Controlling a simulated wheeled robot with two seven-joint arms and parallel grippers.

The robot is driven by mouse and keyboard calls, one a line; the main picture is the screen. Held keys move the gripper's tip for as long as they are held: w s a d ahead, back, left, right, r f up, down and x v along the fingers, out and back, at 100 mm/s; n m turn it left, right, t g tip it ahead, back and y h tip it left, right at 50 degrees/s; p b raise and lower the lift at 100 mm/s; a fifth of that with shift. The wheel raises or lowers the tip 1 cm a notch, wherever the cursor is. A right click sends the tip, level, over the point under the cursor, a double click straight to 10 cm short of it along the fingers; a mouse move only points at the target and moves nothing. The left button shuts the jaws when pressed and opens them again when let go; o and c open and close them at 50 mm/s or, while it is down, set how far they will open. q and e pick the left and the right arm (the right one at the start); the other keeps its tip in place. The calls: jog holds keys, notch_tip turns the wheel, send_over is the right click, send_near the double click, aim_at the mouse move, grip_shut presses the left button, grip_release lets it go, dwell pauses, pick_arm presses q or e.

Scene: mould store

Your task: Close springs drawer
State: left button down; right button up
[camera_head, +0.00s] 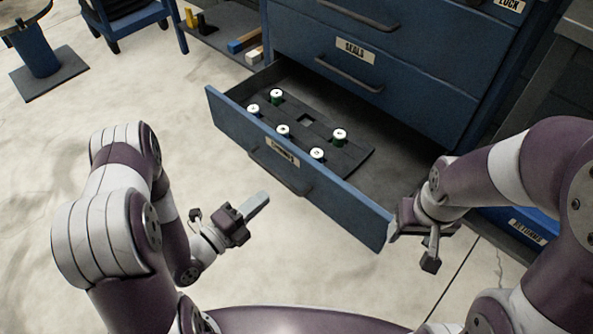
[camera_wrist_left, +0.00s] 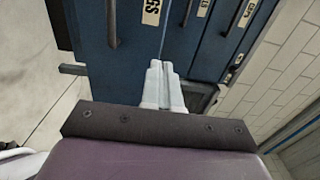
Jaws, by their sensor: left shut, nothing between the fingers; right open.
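The springs drawer (camera_head: 325,194) is the lowest visible drawer of the blue cabinet and stands pulled out in the head view. Its label (camera_head: 283,152) is small and hard to read. Inside, a dark insert (camera_head: 345,160) holds several white-topped cylinders (camera_head: 283,130). The drawer's handle (camera_head: 280,172) is on its front. My left gripper (camera_head: 257,204) is shut and empty, in front of the drawer and apart from it. Its fingers show in the left wrist view (camera_wrist_left: 161,85), pointing toward blue drawer fronts. My right gripper (camera_head: 412,240) is open at the drawer's right front corner; I cannot tell whether it touches.
Above is the shut SEALS drawer (camera_head: 390,62) with its handle (camera_head: 348,73). A low shelf (camera_head: 215,36) with small blocks stands left of the cabinet, near a blue chair (camera_head: 130,18). A blue bin labelled RETURNS (camera_head: 527,230) is at right.

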aim_at(305, 162)
pick_arm(q)
jog(key=b+x, duration=0.4)
jog(key=x, duration=0.7)
jog(key=shift+w+d+f, duration=0.1)
jog(key=shift+w+d, duration=0.3)
jog(key=shift+w, duration=0.05)
pick_arm(e)
notch_tip(305, 162, down, 5)
jog(key=shift+r, duration=0.2)
pick_arm(q)
jog(key=shift+w, duration=0.1)
